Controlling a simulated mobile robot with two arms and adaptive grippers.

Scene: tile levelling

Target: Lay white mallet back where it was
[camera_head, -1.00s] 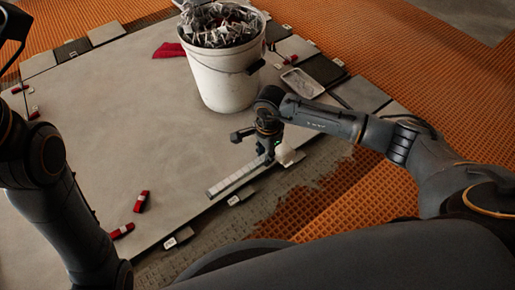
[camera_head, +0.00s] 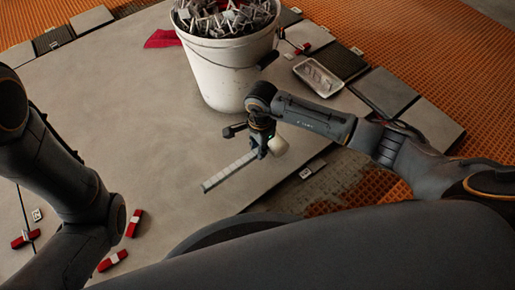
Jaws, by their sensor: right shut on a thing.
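My right gripper (camera_head: 264,150) points down over the large grey tile (camera_head: 120,100) and is shut on the white mallet. The mallet's white head (camera_head: 278,146) shows just right of the fingers. A pale, banded strip (camera_head: 230,172), seemingly its handle, runs from the fingers toward the lower left, over the tile near its front edge. The fingers hide part of the mallet, and I cannot tell whether it touches the tile. My left arm comes in from the left, but its gripper is out of the picture.
A white bucket (camera_head: 222,85) full of grey clips stands behind my right gripper. A pale tray (camera_head: 318,78) lies to its right. Red wedges (camera_head: 134,223) lie near the front left. A red cloth (camera_head: 162,39) lies left of the bucket. The tile's middle is clear.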

